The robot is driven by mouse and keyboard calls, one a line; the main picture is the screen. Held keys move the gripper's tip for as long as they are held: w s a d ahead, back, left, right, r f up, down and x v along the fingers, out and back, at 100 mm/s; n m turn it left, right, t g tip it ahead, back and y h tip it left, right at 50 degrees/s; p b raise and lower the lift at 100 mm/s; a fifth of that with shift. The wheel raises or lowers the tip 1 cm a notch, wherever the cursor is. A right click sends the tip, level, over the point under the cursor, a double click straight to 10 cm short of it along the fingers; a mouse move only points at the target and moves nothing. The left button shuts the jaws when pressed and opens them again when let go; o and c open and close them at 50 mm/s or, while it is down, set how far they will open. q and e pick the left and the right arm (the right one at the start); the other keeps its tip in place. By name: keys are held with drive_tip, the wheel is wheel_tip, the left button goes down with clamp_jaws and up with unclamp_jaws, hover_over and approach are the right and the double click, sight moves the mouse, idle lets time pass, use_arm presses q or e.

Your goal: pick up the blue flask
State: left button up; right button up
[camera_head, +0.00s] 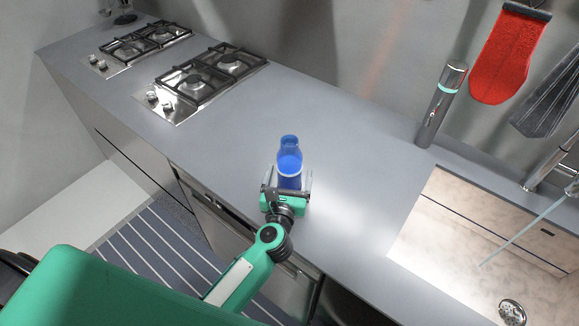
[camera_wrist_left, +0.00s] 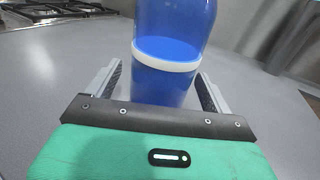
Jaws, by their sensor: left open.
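The blue flask (camera_head: 289,163) stands upright on the grey counter near its front edge in the head view. It is blue with a white band around its middle. In the left wrist view the flask (camera_wrist_left: 172,40) fills the upper middle, and its top is cut off. My left gripper (camera_head: 287,186) is open at the flask's near side. Its fingers (camera_wrist_left: 158,85) reach along either side of the flask's lower body, with a gap visible at the right finger. The flask's base is hidden behind the gripper in the wrist view. My right gripper is not in view.
The counter (camera_head: 340,135) is clear around the flask. Two gas hobs (camera_head: 205,78) lie to the left. A silver cylinder with a teal band (camera_head: 442,105) stands at the back right, near a sink (camera_head: 480,225). A red mitt (camera_head: 507,55) hangs on the wall.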

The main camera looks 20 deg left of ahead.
use_arm(q)
drive_tip(key=shift+w+a, duration=0.15)
drive_tip(key=shift+w, duration=1.25)
drive_tip(key=shift+c, duration=0.3)
drive_tip(key=c, duration=1.1)
drive_tip(key=shift+c, duration=0.2)
